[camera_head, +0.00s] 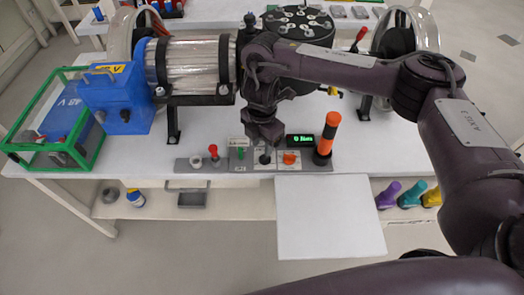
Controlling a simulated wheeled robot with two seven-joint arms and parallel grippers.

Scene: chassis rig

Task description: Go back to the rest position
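My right arm comes in from the right, bends at its elbow and reaches across the table. Its gripper (264,142) points down over the control panel (222,162) at the table's front edge, close to a dark knob (265,158). The fingers are small and dark here, so I cannot tell whether they are open or shut, or whether they touch the knob. My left gripper is not in view.
An orange-and-black cylinder (326,138) and a green-lit display (299,141) stand right of the gripper. Behind are a blue box (118,100), a metal-wrapped cylinder (195,62) and a black round plate (298,24). A white board (328,215) juts out in front.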

